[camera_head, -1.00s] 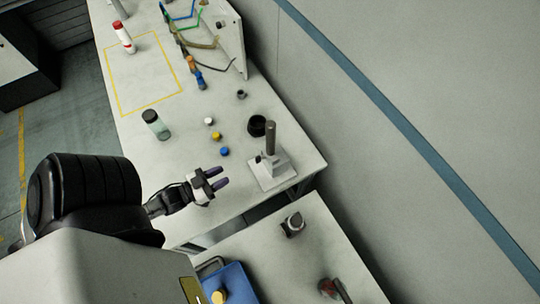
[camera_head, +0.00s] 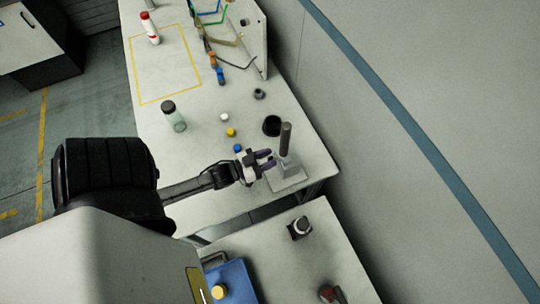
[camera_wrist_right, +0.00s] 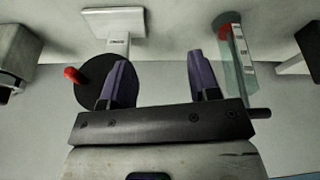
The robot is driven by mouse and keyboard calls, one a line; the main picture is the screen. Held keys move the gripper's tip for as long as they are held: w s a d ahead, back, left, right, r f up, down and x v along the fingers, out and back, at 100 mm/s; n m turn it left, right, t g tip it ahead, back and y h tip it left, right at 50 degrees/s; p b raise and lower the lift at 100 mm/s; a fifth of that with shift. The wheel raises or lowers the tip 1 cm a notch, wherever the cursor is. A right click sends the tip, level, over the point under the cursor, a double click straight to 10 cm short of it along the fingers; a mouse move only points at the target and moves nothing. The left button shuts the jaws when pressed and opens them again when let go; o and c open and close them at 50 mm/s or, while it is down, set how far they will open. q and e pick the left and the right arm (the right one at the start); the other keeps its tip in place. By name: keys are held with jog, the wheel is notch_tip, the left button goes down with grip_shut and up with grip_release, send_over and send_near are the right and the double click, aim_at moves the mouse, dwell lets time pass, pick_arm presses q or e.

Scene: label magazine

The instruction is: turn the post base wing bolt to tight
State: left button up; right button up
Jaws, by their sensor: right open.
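The post (camera_head: 286,138) is a dark upright cylinder on a pale post base (camera_head: 291,183) at the near right corner of the long table. My left gripper (camera_head: 269,159) is at the left side of the base, its purple fingers apart and pointing at the foot of the post. I cannot make out the wing bolt; the fingers cover that side of the base, and contact cannot be told. My right gripper (camera_wrist_right: 157,57) shows in the right wrist view with its fingers wide apart and nothing between them.
A black round cup (camera_head: 271,126) stands just behind the post. White, yellow and blue caps and a greenish jar (camera_head: 174,118) are further left. The right wrist view shows a black disc (camera_wrist_right: 88,86) with a red knob.

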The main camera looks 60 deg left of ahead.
pick_arm(q)
jog(key=shift+w, duration=0.4)
jog(key=shift+c, duration=0.3)
grip_shut()
